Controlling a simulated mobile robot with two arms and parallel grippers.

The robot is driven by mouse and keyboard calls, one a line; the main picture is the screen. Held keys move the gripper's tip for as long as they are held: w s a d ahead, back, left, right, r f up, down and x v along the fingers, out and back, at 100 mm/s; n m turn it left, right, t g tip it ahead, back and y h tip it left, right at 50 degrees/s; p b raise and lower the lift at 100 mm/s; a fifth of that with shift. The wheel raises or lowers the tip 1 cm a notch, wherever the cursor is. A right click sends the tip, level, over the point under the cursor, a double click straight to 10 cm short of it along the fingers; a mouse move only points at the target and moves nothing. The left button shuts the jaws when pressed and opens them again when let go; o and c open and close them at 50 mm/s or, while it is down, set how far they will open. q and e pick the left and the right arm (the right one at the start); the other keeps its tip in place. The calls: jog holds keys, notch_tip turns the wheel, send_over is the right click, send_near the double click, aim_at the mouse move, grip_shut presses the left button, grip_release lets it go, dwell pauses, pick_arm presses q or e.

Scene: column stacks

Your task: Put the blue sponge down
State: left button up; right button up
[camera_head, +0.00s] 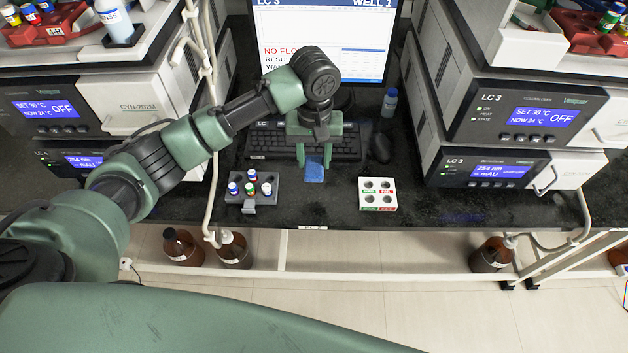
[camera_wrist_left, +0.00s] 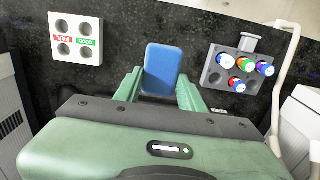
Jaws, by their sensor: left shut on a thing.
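The blue sponge (camera_head: 314,170) is between the fingers of my left gripper (camera_head: 314,158), over the dark bench in front of the keyboard. In the left wrist view the sponge (camera_wrist_left: 163,70) sits between the two green fingers of the left gripper (camera_wrist_left: 160,88), which is shut on it. I cannot tell whether the sponge touches the bench. My right gripper is not in view.
A grey rack (camera_head: 250,202) with several capped vials stands left of the sponge. A white four-hole block (camera_head: 377,207) stands to its right. The keyboard (camera_head: 270,143), mouse (camera_head: 380,147) and monitor (camera_head: 325,35) are behind. Bare bench lies between rack and block.

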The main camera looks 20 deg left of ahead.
aim_at(314, 190)
pick_arm(q)
notch_tip(314, 190, down, 9)
jog(key=shift+f, duration=0.2)
dwell(0.4)
jog(key=o, duration=1.2)
notch_tip(314, 190, up, 12)
jog(key=shift+r, duration=0.1)
